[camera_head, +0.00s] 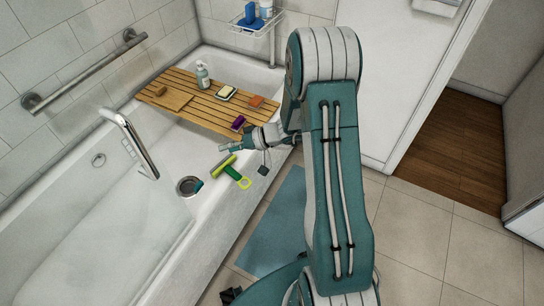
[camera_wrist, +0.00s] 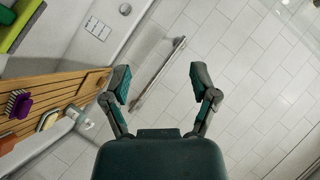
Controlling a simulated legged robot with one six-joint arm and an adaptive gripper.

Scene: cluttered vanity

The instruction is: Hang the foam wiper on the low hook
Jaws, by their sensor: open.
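The foam wiper (camera_head: 232,173) is green, with a yellow-green loop at one end. It lies on the near rim of the tub, beside the drain. In the wrist view a green piece (camera_wrist: 16,24) at the top left corner looks like part of it. My gripper (camera_head: 243,156) is above the tub edge, close to the wiper and apart from it. In the wrist view my gripper (camera_wrist: 160,80) has its two fingers spread with nothing between them. I cannot make out a low hook in either view.
A tap (camera_head: 132,140), grab bar (camera_head: 85,70) and wire shelf (camera_head: 255,22) are around the tub.

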